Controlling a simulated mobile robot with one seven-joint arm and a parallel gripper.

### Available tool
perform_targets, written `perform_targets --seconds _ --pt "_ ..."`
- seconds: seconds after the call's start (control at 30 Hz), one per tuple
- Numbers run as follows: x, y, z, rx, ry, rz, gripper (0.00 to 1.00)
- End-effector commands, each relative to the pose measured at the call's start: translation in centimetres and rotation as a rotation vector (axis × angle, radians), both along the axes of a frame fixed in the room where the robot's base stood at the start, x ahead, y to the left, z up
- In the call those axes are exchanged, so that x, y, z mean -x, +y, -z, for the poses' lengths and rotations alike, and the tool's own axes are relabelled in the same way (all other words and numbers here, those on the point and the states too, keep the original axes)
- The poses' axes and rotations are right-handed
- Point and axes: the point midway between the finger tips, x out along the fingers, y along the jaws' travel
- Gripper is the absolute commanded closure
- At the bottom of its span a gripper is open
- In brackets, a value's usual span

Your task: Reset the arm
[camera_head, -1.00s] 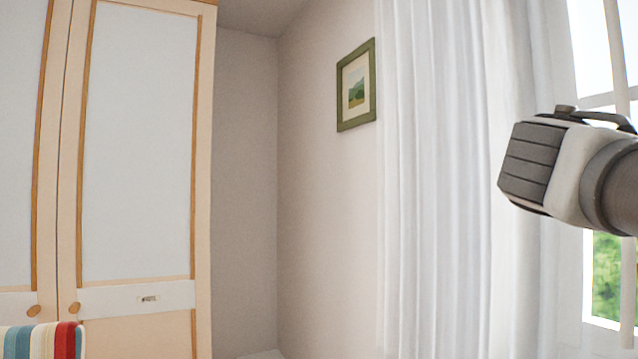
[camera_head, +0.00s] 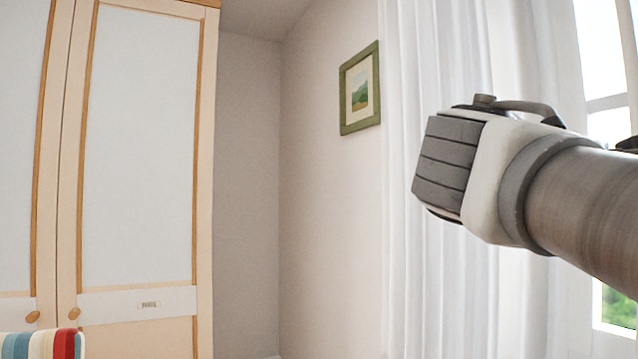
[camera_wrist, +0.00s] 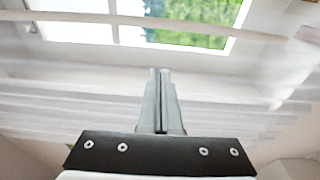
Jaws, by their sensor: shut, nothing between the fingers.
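My gripper (camera_wrist: 160,74) shows in the wrist view with its two narrow grey fingers together and nothing between them. It points toward the white curtain (camera_wrist: 60,95) and the bright window (camera_wrist: 180,20). In the head view my arm reaches in from the right edge, in front of the curtain (camera_head: 400,290). The fingers cannot be made out in the head view.
A cream wardrobe (camera_head: 140,150) with wood trim stands at the left. A striped cloth item (camera_head: 60,343) is at the lower left. A green-framed picture (camera_head: 360,88) hangs on the wall. The window (camera_head: 612,305) is at the right. The space between wardrobe and arm looks free.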

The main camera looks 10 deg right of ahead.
Motion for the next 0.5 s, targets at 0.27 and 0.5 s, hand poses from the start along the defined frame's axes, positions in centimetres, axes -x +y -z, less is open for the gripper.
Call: perform_targets --seconds 0.27,0.5 --pt "0.5 1.0 0.2 -0.005 0.001 -0.001 1.00" --pt "-0.5 2.0 7.8 -0.230 0.027 -0.076 1.00"
